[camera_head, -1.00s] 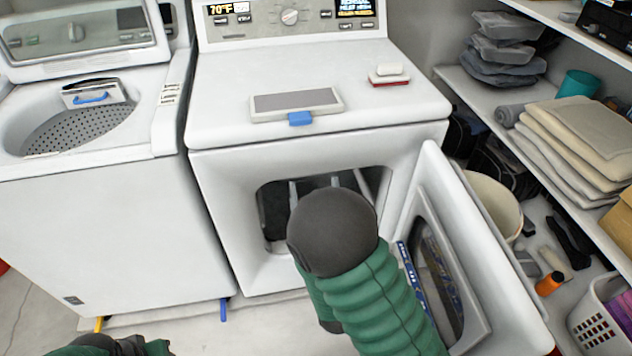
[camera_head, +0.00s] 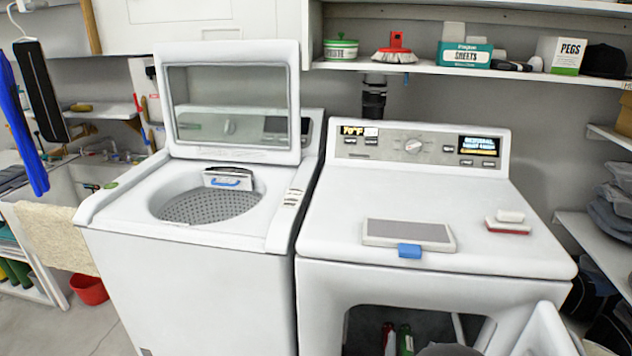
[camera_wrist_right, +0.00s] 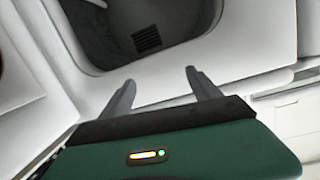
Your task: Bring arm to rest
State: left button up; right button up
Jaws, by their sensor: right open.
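My right gripper (camera_wrist_right: 160,76) shows in the wrist view with its two grey fingers spread apart and nothing between them. It is in front of the dark dryer opening (camera_wrist_right: 140,28), where a slotted vent shows inside. In the head view only a dark rounded part of my right arm (camera_head: 448,350) shows at the bottom edge, in front of the opening of the dryer (camera_head: 330,240). The fingers are not visible there. The dryer door (camera_head: 546,333) stands open to the right. My left arm and gripper are out of view.
The washer (camera_head: 185,270) stands left of the dryer with its lid (camera_head: 235,105) raised. A grey-topped panel with a blue tab (camera_head: 408,233) and a red-and-white brush (camera_head: 508,224) lie on the dryer. A stocked shelf (camera_head: 345,66) hangs above; side shelves (camera_head: 590,240) stand at right.

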jog(key=s+a+f+n+g+y, duration=0.2)
jog(key=s+a+f+g+y, duration=0.1)
jog(key=s+f+g+y, duration=0.25)
jog(key=s+n+g, duration=0.3)
jog(key=s+g, duration=0.4)
jog(key=s, duration=0.4)
notch_tip(320, 180, up, 18)
jog(key=p, duration=1.9)
jog(key=shift+s+r+h, duration=0.25)
jog(key=shift+s+h, duration=0.1)
